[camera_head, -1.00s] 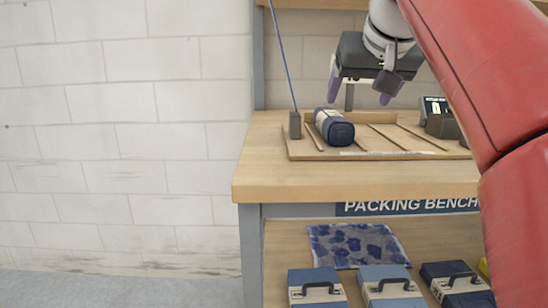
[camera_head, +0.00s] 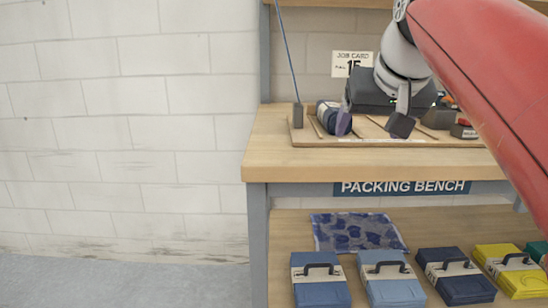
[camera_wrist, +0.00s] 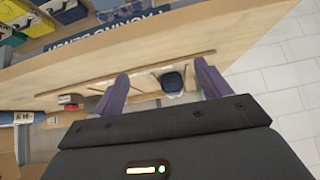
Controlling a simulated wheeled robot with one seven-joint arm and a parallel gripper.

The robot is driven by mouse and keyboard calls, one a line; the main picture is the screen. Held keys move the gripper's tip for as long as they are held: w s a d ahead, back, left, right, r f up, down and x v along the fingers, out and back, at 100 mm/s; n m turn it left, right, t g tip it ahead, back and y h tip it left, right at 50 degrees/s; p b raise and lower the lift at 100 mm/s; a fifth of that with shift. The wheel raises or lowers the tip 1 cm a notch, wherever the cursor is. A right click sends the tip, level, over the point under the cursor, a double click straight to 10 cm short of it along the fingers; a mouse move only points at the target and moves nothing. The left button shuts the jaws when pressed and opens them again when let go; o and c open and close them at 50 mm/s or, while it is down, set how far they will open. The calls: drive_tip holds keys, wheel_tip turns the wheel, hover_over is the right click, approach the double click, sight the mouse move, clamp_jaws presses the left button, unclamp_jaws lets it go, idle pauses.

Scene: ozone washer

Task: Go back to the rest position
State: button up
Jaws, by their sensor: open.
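A dark blue rolled bundle with a pale band (camera_head: 327,110) lies in the left slot of the board, partly hidden behind a finger in the head view. In the wrist view the dark bundle (camera_wrist: 173,81) shows beyond the fingers, apart from them. My red arm reaches in from the right.
A grey block with a thin blue rod (camera_head: 298,115) stands at the board's left end. A job card (camera_head: 352,64) hangs at the back. The lower shelf holds blue cases (camera_head: 322,285), a yellow case (camera_head: 512,277) and a patterned blue cloth (camera_head: 357,232). The left floor (camera_head: 120,285) is clear.

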drive_tip(key=s+f+g, duration=0.1)
drive_tip(key=s+f, duration=0.5)
drive_tip(key=f, duration=0.4)
drive_tip(key=s+f, duration=0.5)
drive_tip(key=f, duration=0.5)
drive_tip(key=s+f+g+p, duration=0.1)
drive_tip(key=s+f, duration=0.5)
drive_tip(key=f, duration=0.5)
drive_tip(key=shift+s+a+g, duration=0.15)
drive_tip(key=shift+s+g, duration=0.15)
drive_tip(key=shift+c, duration=0.5)
